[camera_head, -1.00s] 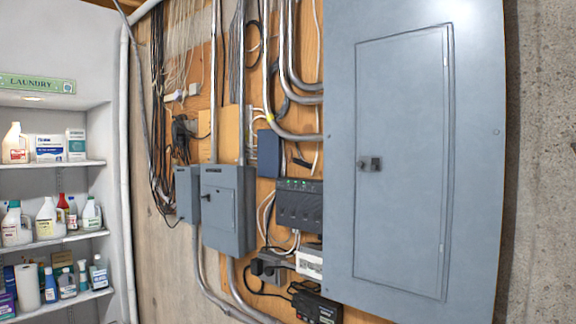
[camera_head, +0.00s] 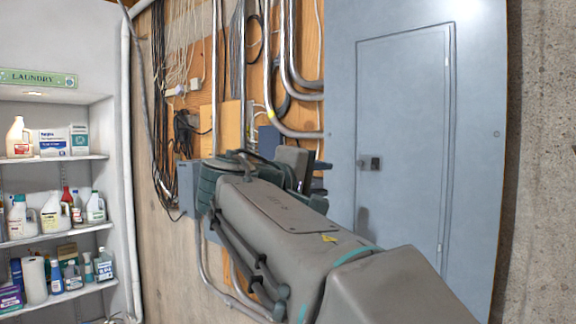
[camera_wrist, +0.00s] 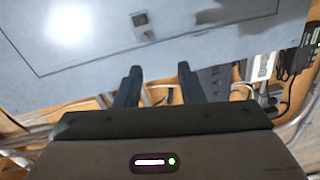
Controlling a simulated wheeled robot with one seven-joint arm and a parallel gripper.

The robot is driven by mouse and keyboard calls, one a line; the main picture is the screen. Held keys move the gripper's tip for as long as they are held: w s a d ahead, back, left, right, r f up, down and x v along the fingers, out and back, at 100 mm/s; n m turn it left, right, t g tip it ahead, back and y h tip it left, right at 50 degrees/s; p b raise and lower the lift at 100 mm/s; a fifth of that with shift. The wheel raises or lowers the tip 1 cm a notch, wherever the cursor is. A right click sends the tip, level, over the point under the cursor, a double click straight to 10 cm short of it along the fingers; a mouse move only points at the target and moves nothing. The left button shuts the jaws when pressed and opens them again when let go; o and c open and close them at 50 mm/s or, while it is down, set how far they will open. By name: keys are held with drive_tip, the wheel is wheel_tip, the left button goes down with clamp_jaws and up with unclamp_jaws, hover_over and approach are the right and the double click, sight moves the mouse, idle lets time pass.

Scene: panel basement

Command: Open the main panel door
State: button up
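The main panel door (camera_head: 410,130) is a tall grey metal door set in a large grey panel, and it looks shut. Its small dark latch (camera_head: 370,163) is at the door's left edge; it also shows in the wrist view (camera_wrist: 142,26) near the top. My arm reaches in from the lower right in the head view and covers the lower part of the door. My gripper (camera_head: 305,172) is left of the latch. In the wrist view my gripper (camera_wrist: 160,82) has its two dark fingers apart with nothing between them, and the latch lies beyond the fingertips.
Smaller grey boxes (camera_head: 186,188), conduits (camera_head: 213,80) and cables cover the wooden board left of the panel. Shelves (camera_head: 60,240) with laundry bottles stand at the left. A bare concrete wall (camera_head: 540,150) is at the right.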

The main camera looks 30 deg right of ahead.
drive_tip(key=r, duration=0.2)
drive_tip(key=p, duration=0.4)
approach(359, 164)
drive_tip(key=shift+h, duration=0.4)
drive_tip(key=x, duration=0.7)
drive_tip(key=shift+w+f, duration=0.1)
drive_tip(key=shift+w, duration=0.05)
drive_tip(key=shift+w+d+f+p, duration=0.15)
drive_tip(key=shift+w+d+p, duration=0.15)
drive_tip(key=shift+d, duration=0.4)
drive_tip(key=shift+s, duration=0.1)
clamp_jaws()
